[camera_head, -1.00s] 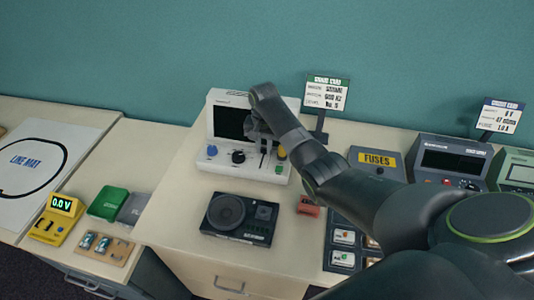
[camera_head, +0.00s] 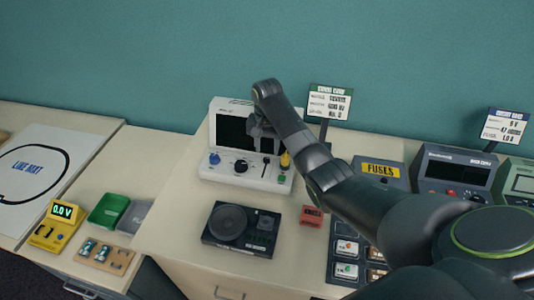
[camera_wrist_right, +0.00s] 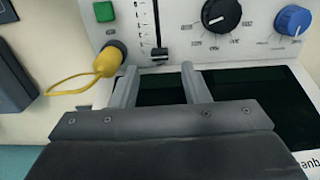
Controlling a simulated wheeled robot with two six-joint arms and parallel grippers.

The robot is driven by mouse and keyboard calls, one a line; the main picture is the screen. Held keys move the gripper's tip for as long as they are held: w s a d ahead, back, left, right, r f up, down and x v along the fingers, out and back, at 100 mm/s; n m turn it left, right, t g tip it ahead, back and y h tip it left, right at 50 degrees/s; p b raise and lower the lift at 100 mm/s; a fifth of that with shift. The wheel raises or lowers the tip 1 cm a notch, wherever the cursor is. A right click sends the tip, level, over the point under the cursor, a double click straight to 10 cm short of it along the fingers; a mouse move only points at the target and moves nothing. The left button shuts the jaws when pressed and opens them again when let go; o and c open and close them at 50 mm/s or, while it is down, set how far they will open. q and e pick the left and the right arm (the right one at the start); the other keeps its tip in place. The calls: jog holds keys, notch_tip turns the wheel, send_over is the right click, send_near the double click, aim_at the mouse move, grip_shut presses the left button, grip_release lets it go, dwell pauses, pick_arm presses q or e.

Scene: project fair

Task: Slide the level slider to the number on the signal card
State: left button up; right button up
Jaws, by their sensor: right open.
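The white signal device (camera_head: 205,165) stands at the back of the table with a dark screen, knobs and a vertical level slider (camera_head: 265,168). In the right wrist view the slider's black handle (camera_wrist_right: 159,53) sits at the slot end nearest the screen. My right gripper (camera_head: 262,130) is over the screen, apart from the handle. In the wrist view its open fingers (camera_wrist_right: 163,78) are empty, with the handle beyond their tips. The signal card (camera_head: 330,103) stands behind the device on a post; its bottom line is too small to read surely. My left gripper is out of view.
A yellow plug with a loop (camera_wrist_right: 105,62) sits beside the slider, near a green button (camera_wrist_right: 104,11). A black speaker box (camera_head: 241,228) and a red block (camera_head: 312,216) lie in front. A FUSES box (camera_head: 380,172) stands to the right, partly behind my arm.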

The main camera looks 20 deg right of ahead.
notch_tip(320, 180, up, 14)
jog(key=p, duration=0.6)
jog(key=shift+f, duration=0.15)
